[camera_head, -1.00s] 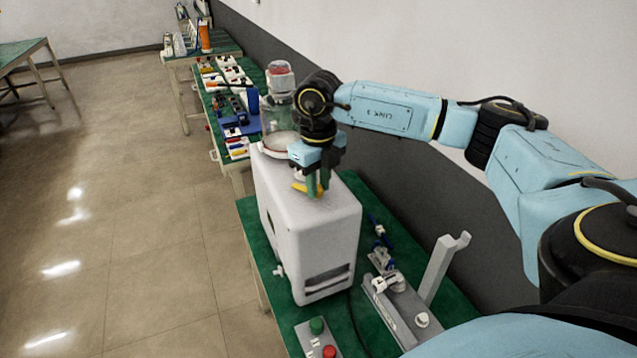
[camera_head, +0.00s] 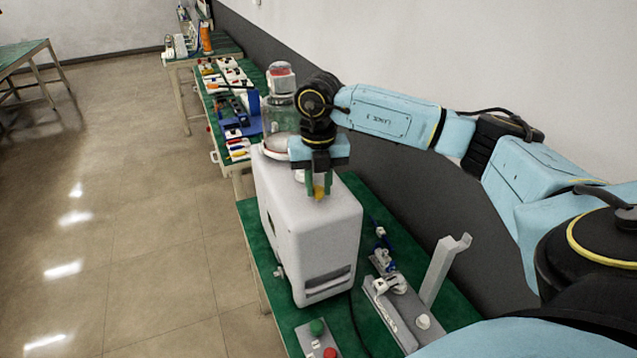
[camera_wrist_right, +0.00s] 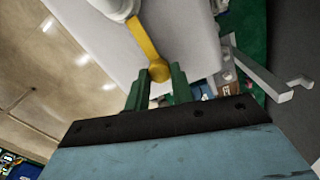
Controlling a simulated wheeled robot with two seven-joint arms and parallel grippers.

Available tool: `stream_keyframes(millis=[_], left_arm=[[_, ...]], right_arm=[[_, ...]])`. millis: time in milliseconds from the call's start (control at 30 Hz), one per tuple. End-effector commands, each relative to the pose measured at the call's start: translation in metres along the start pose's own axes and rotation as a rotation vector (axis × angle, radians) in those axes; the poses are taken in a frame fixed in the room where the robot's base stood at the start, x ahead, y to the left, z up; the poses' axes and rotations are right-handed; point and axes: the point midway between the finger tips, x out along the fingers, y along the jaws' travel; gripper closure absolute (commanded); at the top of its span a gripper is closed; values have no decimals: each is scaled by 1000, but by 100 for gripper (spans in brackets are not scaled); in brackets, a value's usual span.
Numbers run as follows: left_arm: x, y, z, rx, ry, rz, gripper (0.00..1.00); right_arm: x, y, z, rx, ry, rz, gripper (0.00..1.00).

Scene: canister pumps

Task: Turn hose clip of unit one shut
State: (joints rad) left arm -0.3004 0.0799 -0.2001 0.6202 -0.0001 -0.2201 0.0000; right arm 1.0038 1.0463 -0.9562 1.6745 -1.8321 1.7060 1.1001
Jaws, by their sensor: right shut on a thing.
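The yellow hose clip (camera_wrist_right: 146,42) is a flat lever with a rounded end, on top of the white canister pump unit (camera_head: 318,230). In the right wrist view it runs from a white round fitting (camera_wrist_right: 115,8) to between my green fingertips. In the head view only its end (camera_head: 319,194) shows, below the fingers. My right gripper (camera_head: 318,187) is shut on the clip's end, above the unit's top; its fingers also show in the right wrist view (camera_wrist_right: 161,80). My left gripper is not in view.
A clear canister with a red-marked cap (camera_head: 281,78) stands behind my right wrist. A grey bracket with an upright post (camera_head: 440,270) is on the green table to the right. A box with green and red buttons (camera_head: 316,340) is in front.

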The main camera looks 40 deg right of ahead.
Motion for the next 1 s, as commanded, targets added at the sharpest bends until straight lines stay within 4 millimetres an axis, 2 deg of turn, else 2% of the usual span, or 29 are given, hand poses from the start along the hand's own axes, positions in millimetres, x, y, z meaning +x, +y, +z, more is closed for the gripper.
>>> stream_keyframes(millis=[433,467,600,867,1000], left_arm=[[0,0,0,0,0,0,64],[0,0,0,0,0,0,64],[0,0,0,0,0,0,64],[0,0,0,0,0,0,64],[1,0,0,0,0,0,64]], right_arm=[[-2,0,1,13,-5,3,99],[-2,0,1,13,-5,3,74],[-2,0,1,11,-4,2,55],[-1,0,0,10,-2,1,55],[-8,1,1,10,-4,3,55]])
